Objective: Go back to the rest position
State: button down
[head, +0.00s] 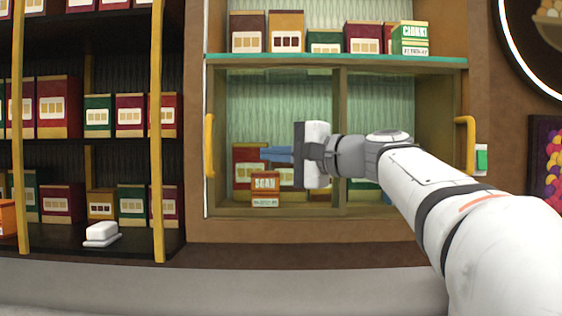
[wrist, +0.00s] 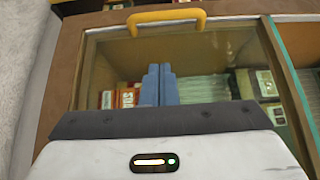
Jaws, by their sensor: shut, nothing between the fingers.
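My gripper (head: 277,154) is at the end of my arm, which reaches in from the right in the head view. Its blue fingers point left, in front of the left part of the display cabinet (head: 330,226). The fingers also show in the wrist view (wrist: 158,84), side by side and shut with nothing held. An orange box marked SOAN (head: 265,190) stands low in the cabinet, below the fingers in the head view. I cannot tell how far the fingers are from the pane.
Yellow handles are on the cabinet's left (head: 209,146) and right (head: 465,145). A teal-edged shelf (head: 300,60) above holds several boxes. At left is a dark shelf unit with yellow posts (head: 157,130) and a small white object (head: 101,233).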

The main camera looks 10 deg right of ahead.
jog(key=s+d+f+n+g+h+p, duration=0.1)
jog(key=s+f+g+h, duration=0.25)
jog(key=f, duration=0.85)
jog(key=s+f+n+g+h+p, duration=0.1)
jog(key=s+f+g+h, duration=0.2)
jog(key=f, duration=0.9)
jog(key=s+d+f+n+g+h, duration=0.1)
jog(key=s+d+f+n+h, duration=0.2)
jog(key=s+f, duration=0.5)
jog(key=s+d+f+n+g+h+p, duration=0.1)
jog(key=s+d+f+n+g+h, duration=0.1)
jog(key=s+f, duration=0.5)
notch_tip(320, 180, down, 5)
jog(key=shift+s+d+f+n+h, duration=0.1)
jog(key=shift+s+d+n+h, duration=0.25)
jog(key=shift+d+n+h, duration=0.45)
